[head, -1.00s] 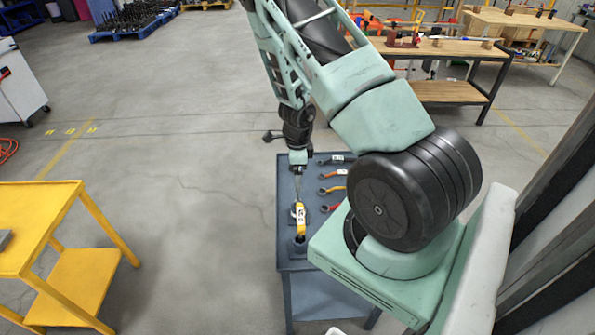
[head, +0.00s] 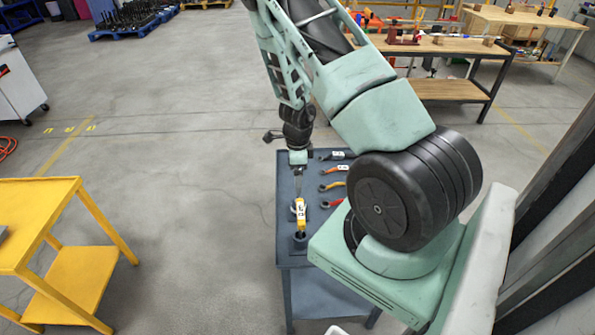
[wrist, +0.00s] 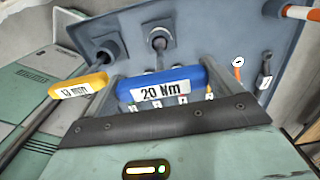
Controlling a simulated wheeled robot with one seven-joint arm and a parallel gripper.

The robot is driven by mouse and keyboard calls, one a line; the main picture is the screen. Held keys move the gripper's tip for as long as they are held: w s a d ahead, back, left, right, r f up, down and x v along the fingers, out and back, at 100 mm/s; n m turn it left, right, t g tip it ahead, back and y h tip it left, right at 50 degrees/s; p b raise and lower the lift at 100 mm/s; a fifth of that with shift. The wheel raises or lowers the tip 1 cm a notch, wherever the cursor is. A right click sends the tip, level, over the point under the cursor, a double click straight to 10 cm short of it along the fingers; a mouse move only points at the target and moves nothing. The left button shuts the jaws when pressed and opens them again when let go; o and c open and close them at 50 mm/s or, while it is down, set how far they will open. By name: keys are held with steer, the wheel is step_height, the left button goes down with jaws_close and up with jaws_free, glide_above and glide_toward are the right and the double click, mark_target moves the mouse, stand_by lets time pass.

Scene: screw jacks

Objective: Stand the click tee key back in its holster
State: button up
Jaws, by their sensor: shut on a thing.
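The click tee key (wrist: 160,84), a blue handle with a white "20 Nm" label, lies across between my gripper's fingers (wrist: 160,86) in the wrist view. My gripper is shut on this handle. I cannot tell how deep the shaft tip sits in the collar. In the head view my gripper (head: 297,190) points down over the table, and the blue handle cannot be made out there.
A yellow "13 mm" tee key (wrist: 78,85) stands close beside my gripper, near another holster collar (wrist: 108,45). Several wrenches (head: 333,186) lie along the table's right side. A yellow table (head: 40,225) stands at left, with clear floor between.

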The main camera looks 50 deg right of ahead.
steer(key=shift+f+b, duration=1.4)
steer(key=shift+f, duration=0.3)
steer(key=o, duration=1.1)
step_height(320, 180, up, 18)
steer(key=p, duration=0.1)
steer(key=shift+f, duration=0.25)
